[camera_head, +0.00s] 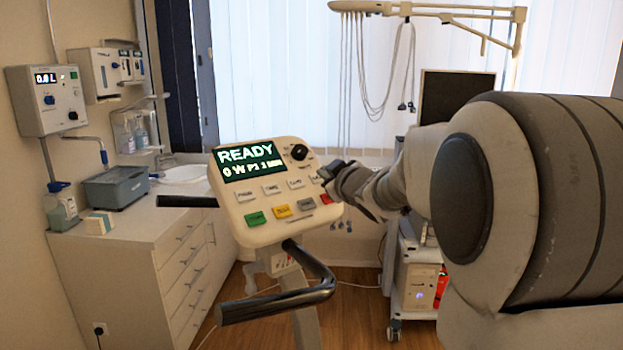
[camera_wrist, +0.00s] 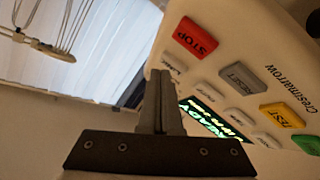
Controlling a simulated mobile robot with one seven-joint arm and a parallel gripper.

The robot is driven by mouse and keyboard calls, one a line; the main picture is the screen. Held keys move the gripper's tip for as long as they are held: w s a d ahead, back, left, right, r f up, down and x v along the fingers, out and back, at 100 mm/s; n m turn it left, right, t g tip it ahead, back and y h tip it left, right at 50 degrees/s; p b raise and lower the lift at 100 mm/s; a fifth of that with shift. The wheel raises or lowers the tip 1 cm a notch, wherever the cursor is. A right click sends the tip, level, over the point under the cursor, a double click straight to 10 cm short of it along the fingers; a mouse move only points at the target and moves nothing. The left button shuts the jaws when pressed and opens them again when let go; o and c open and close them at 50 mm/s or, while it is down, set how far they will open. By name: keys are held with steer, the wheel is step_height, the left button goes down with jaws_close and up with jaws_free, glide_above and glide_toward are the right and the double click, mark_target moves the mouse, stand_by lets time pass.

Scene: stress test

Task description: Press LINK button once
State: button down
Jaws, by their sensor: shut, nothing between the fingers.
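A cream control console (camera_head: 235,212) stands upright on a post, its screen (camera_head: 248,161) reading "READY". Below the screen is a row of pale buttons with labels too small to read surely. I cannot tell which one is LINK; the rightmost pale button (camera_head: 316,179) is beside my gripper and partly hidden. In the wrist view the pale row shows near the fingers, its closest button (camera_wrist: 172,66) just right of the fingertips. My gripper (camera_head: 329,170) is shut and empty at the console's right edge. Its fingers (camera_wrist: 160,76) show together in the wrist view. Contact with the console cannot be told.
Below the pale row are a red STOP button (camera_wrist: 195,38), a grey RESET button (camera_wrist: 241,78), a yellow TEST button (camera_wrist: 282,115) and a green button (camera_head: 255,218). A black knob (camera_head: 299,152) sits above. A dark handlebar (camera_head: 290,300) juts out in front.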

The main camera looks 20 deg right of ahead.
steer(key=shift+w+f+b, duration=0.2)
steer(key=shift+f+b, duration=0.1)
stand_by(0.4)
stand_by(0.4)
steer(key=shift+s+d+r+p, duration=0.1)
steer(key=shift+s+r+p, duration=0.4)
steer(key=shift+p, duration=0.2)
steer(key=shift+r, duration=0.15)
steer(key=shift+s+d+r+p, duration=0.1)
steer(key=shift+s+r+p, duration=0.2)
steer(key=shift+r+p, duration=0.25)
steer(key=shift+s+d+r+p, duration=0.1)
steer(key=shift+s+r+p, duration=0.15)
steer(key=shift+r+p, duration=0.25)
steer(key=shift+s+d+r+p, duration=0.25)
steer(key=shift+s+r+p, duration=0.6)
steer(key=shift+p, duration=0.25)
steer(key=shift+r, duration=0.1)
